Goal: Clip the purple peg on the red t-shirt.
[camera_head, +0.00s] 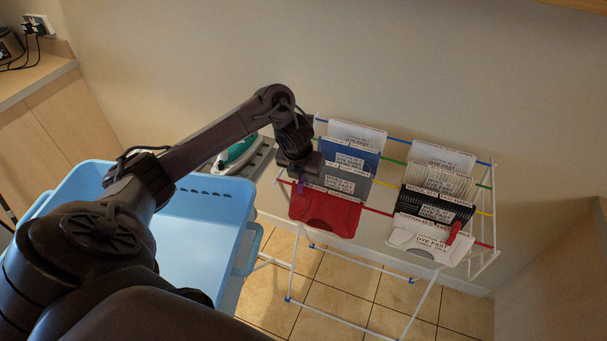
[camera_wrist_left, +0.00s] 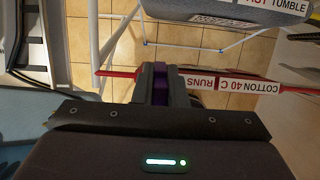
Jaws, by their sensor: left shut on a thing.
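The red t-shirt (camera_head: 325,212) hangs folded over the red line at the front left of the drying rack, with a white label along its top. My left gripper (camera_head: 299,180) is over the shirt's upper left edge, pointing down. It is shut on the purple peg (camera_head: 301,186), a small part of which shows below the jaws. In the left wrist view the purple peg (camera_wrist_left: 160,84) sits between the fingers, in line with the red line and beside the shirt's label (camera_wrist_left: 240,86). I cannot tell whether the peg touches the cloth. My right gripper is not in view.
The white drying rack (camera_head: 430,303) carries blue, grey, black and white garments on coloured lines. A red peg (camera_head: 453,232) is at the front right garment. A blue basket (camera_head: 236,188) stands left of the rack, with an iron (camera_head: 237,152) behind it. A wall is close behind.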

